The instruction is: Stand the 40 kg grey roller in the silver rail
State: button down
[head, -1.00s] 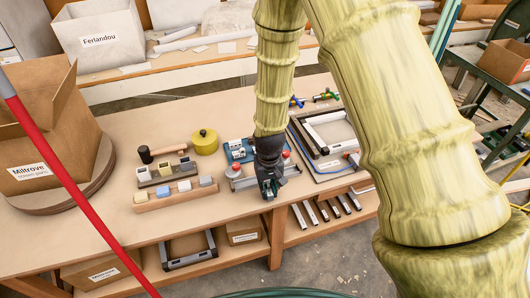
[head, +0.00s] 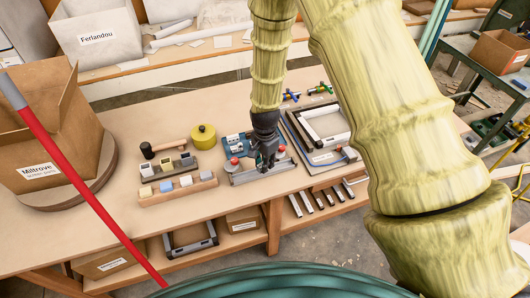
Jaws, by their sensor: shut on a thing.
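The silver rail (head: 250,177) lies near the front edge of the workbench, with a red-topped knob (head: 235,161) toward its left end and another (head: 281,149) toward its right. My gripper (head: 266,166) is over the middle of this rail, pointing down. It is shut on what looks to be the grey roller, which the dark fingers mostly hide. I cannot tell whether the roller touches the rail or is upright.
Left of the rail, a wooden strip (head: 180,190) and a grey strip hold small blocks. A framed tray (head: 322,128) lies close on the right. A red pole (head: 85,190) crosses the left foreground.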

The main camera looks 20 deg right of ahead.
jog(key=m, duration=0.1)
jog(key=w+r+m+p, duration=0.1)
jog(key=m, duration=0.1)
jog(key=shift+d, duration=0.2)
jog(key=shift+w+m+p, duration=0.25)
jog(key=shift+m+p, duration=0.05)
jog(key=shift+m, duration=0.3)
jog(key=shift+d+f+b, duration=0.1)
jog(key=shift+f+b, duration=1.15)
jog(key=shift+f, duration=0.55)
jog(key=shift+f, duration=0.65)
dwell(0.9)
jog(key=shift+s+f, duration=0.2)
jog(key=shift+f, duration=0.1)
jog(key=c, duration=1.3)
grip_release()
jog(key=shift+o, duration=0.2)
jog(key=shift+w+f, duration=0.1)
